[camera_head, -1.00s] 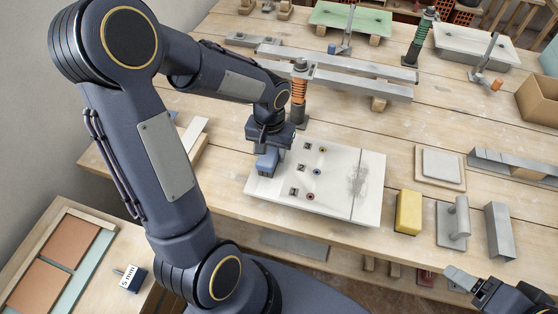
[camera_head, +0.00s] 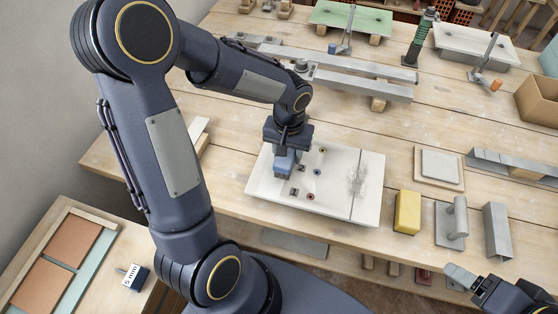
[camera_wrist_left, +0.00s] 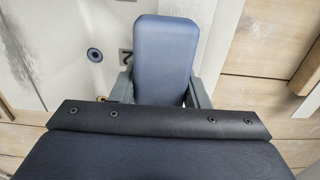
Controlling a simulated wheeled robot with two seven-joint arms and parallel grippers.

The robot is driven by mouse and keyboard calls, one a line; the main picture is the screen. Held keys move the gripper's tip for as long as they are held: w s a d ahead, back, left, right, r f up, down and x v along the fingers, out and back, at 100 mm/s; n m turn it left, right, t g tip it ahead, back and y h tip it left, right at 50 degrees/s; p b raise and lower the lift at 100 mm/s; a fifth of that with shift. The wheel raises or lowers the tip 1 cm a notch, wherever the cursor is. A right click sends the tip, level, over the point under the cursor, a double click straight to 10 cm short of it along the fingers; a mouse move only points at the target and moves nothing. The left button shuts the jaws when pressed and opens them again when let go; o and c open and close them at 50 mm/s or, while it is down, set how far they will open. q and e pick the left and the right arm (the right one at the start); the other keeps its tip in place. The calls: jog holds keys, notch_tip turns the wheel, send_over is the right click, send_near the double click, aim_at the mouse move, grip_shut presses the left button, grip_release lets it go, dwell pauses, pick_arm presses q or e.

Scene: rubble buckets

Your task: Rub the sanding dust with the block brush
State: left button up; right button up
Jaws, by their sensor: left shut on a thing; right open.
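My left gripper (camera_head: 287,153) is shut on a blue block (camera_head: 285,164), which I take to be the block brush. In the left wrist view the block (camera_wrist_left: 166,55) sits between the two fingers; its underside is hidden. It is over the left part of a white panel (camera_head: 335,205); I cannot tell whether it touches. The sanding dust (camera_head: 357,180) is a grey smear on the panel's right part, by a dark seam, apart from the block. My right gripper (camera_head: 462,282) is open and empty at the lower right, off the table's front edge.
The panel has small coloured rings and dark labels. A yellow block (camera_head: 408,212), a grey handled tool (camera_head: 453,222) and a grey metal channel (camera_head: 498,231) stand to its right. Long grey rails (camera_head: 350,80) lie behind it. Bare tabletop (camera_head: 390,150) shows behind the panel's right side.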

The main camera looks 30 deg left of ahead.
pick_arm(q)
notch_tip(320, 180, up, 4)
jog(key=p, duration=0.3)
jog(key=shift+r, duration=0.1)
dwell(0.3)
dwell(0.4)
